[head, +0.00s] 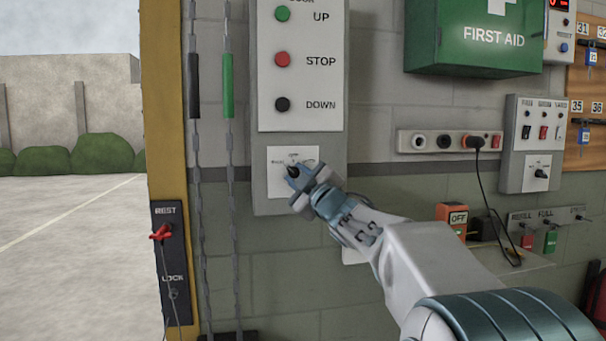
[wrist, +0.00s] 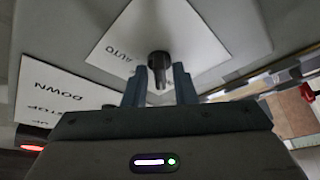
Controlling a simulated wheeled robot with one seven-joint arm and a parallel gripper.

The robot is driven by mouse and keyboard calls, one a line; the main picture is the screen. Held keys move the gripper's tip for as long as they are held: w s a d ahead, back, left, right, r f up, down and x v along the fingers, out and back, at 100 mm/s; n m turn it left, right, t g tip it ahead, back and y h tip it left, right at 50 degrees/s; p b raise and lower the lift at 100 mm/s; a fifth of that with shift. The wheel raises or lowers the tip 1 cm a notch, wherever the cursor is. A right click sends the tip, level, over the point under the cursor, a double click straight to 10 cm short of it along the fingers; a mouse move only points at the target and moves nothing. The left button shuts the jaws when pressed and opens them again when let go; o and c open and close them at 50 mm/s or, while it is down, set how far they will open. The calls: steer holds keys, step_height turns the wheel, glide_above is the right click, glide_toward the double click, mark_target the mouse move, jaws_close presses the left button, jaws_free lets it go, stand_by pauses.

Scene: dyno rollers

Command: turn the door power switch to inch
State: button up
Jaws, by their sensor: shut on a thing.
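The door power switch is a small black rotary knob (wrist: 160,62) on a white label plate (wrist: 205,25), low on the grey door control panel (head: 257,190). One printed word on the plate reads AUTO in the wrist view; the other labels are too small or hidden to read. My gripper (head: 293,174) reaches the plate from the lower right. In the wrist view its two fingers (wrist: 160,85) stand on either side of the knob and are shut on it. In the head view the fingers partly cover the knob, so its exact pointing direction is unclear.
Above the switch are the green UP (head: 282,14), red STOP (head: 283,60) and black DOWN (head: 282,104) buttons. Chains (head: 229,150) hang to the left. A socket strip (head: 448,142) and a first aid box (head: 470,40) are on the wall to the right.

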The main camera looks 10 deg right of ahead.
steer(key=shift+f, duration=0.25)
steer(key=o, duration=0.7)
steer(key=shift+r, duration=0.1)
steer(key=v, duration=1.3)
steer(key=shift+s+d+b, duration=0.15)
steer(key=shift+s+b, duration=0.2)
